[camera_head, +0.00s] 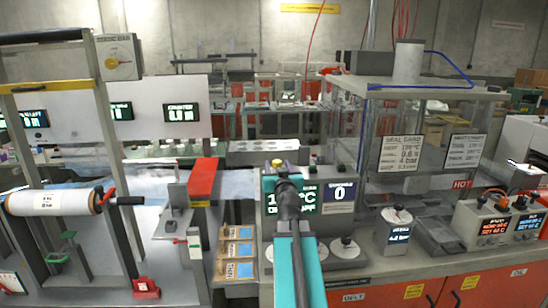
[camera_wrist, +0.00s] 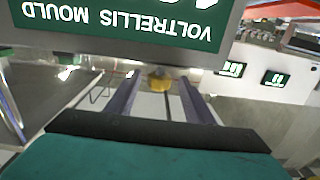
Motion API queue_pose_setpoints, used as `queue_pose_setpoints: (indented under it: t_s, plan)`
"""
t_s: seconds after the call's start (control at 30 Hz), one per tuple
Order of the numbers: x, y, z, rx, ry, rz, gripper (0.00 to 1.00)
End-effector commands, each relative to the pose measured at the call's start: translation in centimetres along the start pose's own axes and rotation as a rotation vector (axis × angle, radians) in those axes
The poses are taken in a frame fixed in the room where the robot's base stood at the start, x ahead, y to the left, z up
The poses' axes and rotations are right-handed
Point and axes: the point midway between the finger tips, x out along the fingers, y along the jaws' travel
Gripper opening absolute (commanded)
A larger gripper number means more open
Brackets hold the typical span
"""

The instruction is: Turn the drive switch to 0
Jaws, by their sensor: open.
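My gripper (camera_wrist: 159,84) is open in the wrist view, its two grey fingers spread apart. In the head view my teal and dark arm reaches up the middle and covers part of a control panel with a green screen (camera_head: 307,199) and a dark blue screen reading 0 (camera_head: 340,192). My fingers cannot be made out there. I cannot clearly identify the drive switch; it may be hidden behind my arm.
A dark green sign (camera_wrist: 110,22) reading VOLTRELLIS MOULD hangs inverted close above the fingers in the wrist view. A red-topped post (camera_head: 203,178) stands left of my arm. A clear-walled cabinet (camera_head: 425,150) and red-display boxes (camera_head: 490,225) are at right; a film roll (camera_head: 50,201) is at left.

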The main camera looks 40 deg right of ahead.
Motion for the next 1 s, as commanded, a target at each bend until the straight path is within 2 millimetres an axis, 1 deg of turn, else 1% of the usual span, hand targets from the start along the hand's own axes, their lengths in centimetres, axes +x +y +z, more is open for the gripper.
queue_pose_setpoints:
  t_s: [0.03,0.17,0.3,0.7,1.0]
  plan:
    - [0.2,0.0,-0.3,0.001,-0.002,0.001,0.48]
    - [0.6,0.1,-0.2,0.001,-0.002,0.004,0.48]
    - [2.0,0.1,0.0,0.000,-0.001,0.004,0.48]
    - [5.1,0.2,0.0,0.000,-0.001,0.004,0.48]
    - [6.0,0.2,0.0,0.000,-0.001,0.004,0.48]
